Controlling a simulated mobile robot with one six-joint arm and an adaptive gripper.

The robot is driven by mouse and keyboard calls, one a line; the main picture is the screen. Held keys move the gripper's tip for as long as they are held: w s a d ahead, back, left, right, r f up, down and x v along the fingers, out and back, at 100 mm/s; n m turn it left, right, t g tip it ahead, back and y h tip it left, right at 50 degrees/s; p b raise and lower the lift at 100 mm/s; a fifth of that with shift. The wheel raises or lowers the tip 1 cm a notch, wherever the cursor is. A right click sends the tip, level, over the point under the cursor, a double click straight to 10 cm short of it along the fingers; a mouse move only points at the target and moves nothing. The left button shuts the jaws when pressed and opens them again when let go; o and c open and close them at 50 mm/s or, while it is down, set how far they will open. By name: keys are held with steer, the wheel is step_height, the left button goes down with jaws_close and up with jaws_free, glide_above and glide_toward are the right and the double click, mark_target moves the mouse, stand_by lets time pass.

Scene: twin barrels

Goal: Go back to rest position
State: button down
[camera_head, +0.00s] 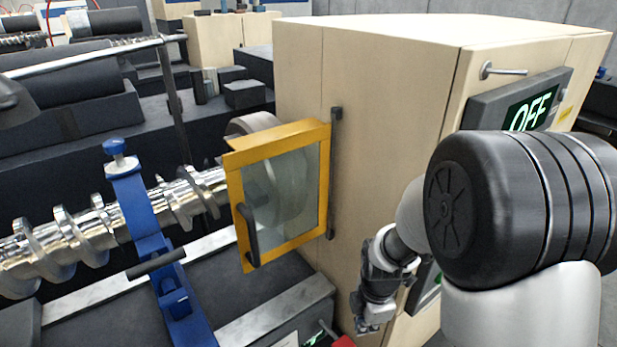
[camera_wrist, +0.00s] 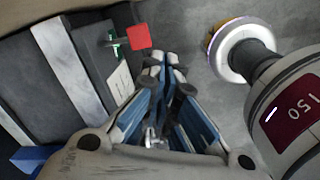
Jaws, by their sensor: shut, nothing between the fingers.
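My gripper (camera_head: 372,318) hangs low in front of the beige cabinet (camera_head: 375,120), below and left of my arm's large black joint. In the wrist view my gripper (camera_wrist: 163,66) has its blue-grey fingers drawn together at the tips, with nothing between them. It points down toward the grey floor, beside the machine's dark base. A small red block (camera_wrist: 139,37) is just left of the fingertips in that view, apart from them as far as I can tell. Its edge also shows at the bottom of the head view (camera_head: 343,342).
The cabinet carries a screen reading OFF (camera_head: 532,110), partly behind my arm. A yellow-framed glass guard (camera_head: 280,190) juts from its left side. A shiny screw shaft (camera_head: 70,245) and a blue clamp (camera_head: 140,215) are at left. Bare floor (camera_wrist: 215,100) lies right of the fingers.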

steer(key=s+r+m+t, duration=0.1)
steer(key=s+r+m, duration=0.2)
steer(key=r+m, duration=0.3)
steer(key=s+r+m+t, duration=0.1)
steer(key=s+r+m, duration=0.2)
steer(key=r, duration=0.6)
steer(key=s+r+m+t, duration=0.1)
steer(key=s+r+m, duration=0.6)
steer(key=s+m, duration=0.4)
steer(key=shift+s+d+r+t, duration=0.15)
steer(key=shift+s+d+t, duration=0.2)
steer(key=shift+s, duration=0.35)
steer(key=c, duration=2.4)
jaws_free()
